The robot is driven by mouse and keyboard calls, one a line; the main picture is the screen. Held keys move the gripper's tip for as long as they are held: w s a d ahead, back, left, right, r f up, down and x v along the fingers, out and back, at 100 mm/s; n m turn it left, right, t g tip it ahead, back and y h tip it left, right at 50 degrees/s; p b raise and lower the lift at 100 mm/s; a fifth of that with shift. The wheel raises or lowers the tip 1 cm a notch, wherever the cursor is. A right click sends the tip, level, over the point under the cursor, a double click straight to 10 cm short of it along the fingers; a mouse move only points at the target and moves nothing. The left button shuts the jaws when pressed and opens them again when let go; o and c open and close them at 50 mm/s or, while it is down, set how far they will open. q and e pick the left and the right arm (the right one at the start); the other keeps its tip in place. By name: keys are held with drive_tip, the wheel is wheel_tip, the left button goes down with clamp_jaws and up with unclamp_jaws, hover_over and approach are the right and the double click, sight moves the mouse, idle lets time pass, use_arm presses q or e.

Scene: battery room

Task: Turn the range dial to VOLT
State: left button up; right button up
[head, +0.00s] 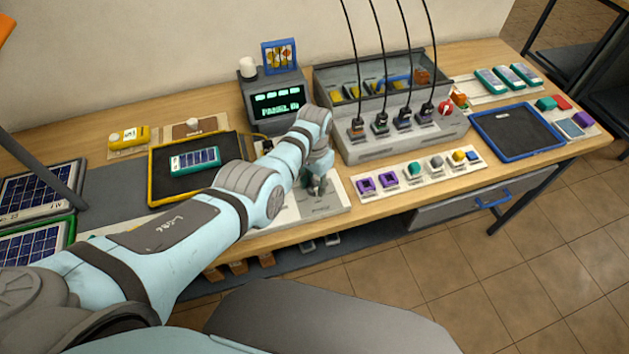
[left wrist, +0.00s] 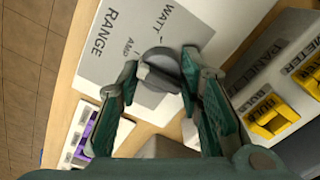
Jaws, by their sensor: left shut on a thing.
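The grey range dial (left wrist: 163,66) sits on a light panel (left wrist: 110,70) marked RANGE. In the left wrist view WATT and a partly covered AMP label show beside the dial; I cannot read VOLT. My left gripper (left wrist: 160,72) has its two green-padded fingers on either side of the dial's raised grip and is shut on it. In the head view my left gripper (head: 317,184) reaches down onto the panel (head: 328,206) near the bench's front edge, and my arm and gripper mostly hide the dial. My right gripper is not in view.
A meter with a lit green display (head: 277,101) stands behind my gripper. A grey console with black cables (head: 385,150) is to the right. A yellow-rimmed tray (head: 153,188) lies to the left, a blue-rimmed tray (head: 562,149) at far right. A strip of coloured pieces (head: 400,188) lies right of the panel.

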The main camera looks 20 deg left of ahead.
use_arm(q)
drive_tip(key=n, duration=0.5)
drive_tip(key=shift+s+f+n, duration=0.2)
drive_tip(key=shift+n, duration=0.1)
drive_tip(key=n, duration=0.5)
drive_tip(key=shift+n, duration=0.4)
drive_tip(key=o, duration=1.2)
drive_tip(key=shift+w, duration=0.1)
drive_tip(key=shift+c, duration=0.2)
drive_tip(key=shift+r, duration=0.1)
drive_tip(key=shift+w, duration=0.1)
